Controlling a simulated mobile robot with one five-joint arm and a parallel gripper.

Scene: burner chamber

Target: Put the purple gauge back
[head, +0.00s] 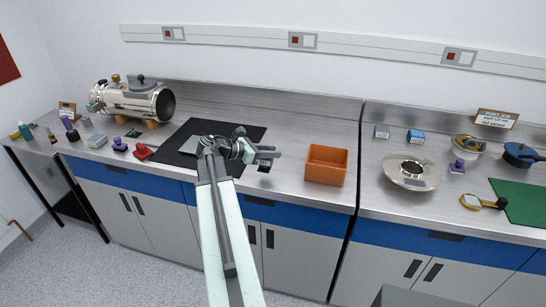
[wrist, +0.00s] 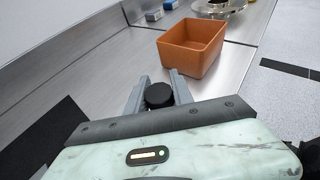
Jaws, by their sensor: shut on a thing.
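My gripper (head: 268,153) is above the left counter, over the right edge of the black mat. It is shut on a small dark thing; the wrist view shows a black round cap-like piece (wrist: 158,95) between the fingers. No purple shows on it, so I cannot tell whether it is the purple gauge. A small purple-topped piece (head: 120,145) stands on the left counter next to a red item. Another purple piece (head: 457,167) stands on the right counter by the silver dish.
An orange bin (head: 326,165) stands right of my gripper, also in the wrist view (wrist: 191,47). The shiny metal chamber (head: 132,102) lies at the back left. The black mat (head: 180,158) has bare steel around it. A silver flange (head: 411,172) and green mat (head: 522,203) are at right.

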